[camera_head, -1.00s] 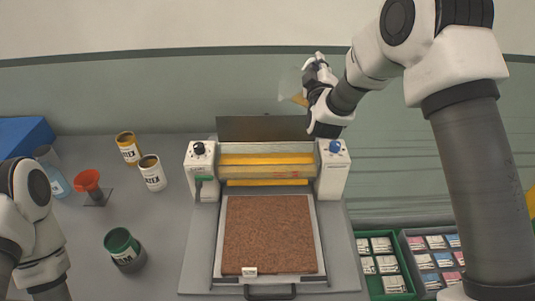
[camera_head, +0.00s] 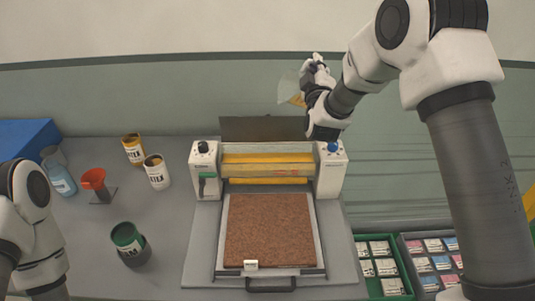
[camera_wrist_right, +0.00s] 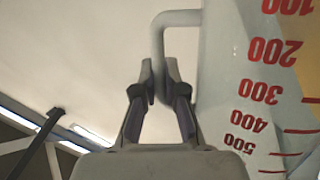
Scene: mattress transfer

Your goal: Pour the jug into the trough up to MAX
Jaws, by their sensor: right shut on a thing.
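The jug (camera_head: 289,91) is a clear vessel with an amber patch low in it, held high behind the machine's right side. My right gripper (camera_head: 318,68) is shut on its handle. In the right wrist view the fingers (camera_wrist_right: 160,82) close around the grey handle, and red marks from 100 to 500 show on the jug (camera_wrist_right: 225,90). The trough (camera_head: 267,158) is the yellowish band along the rollers of the machine, below and left of the jug. Its MAX mark is too small to read. My left arm shows at the left edge; its gripper is out of frame.
A brown mat (camera_head: 268,230) lies on the machine's bed. At left stand a green pot (camera_head: 128,240), a red funnel (camera_head: 94,180), a blue bottle (camera_head: 60,180), a yellow tin (camera_head: 133,148) and a white tin (camera_head: 157,172). A green crate (camera_head: 364,286) holds packets at right.

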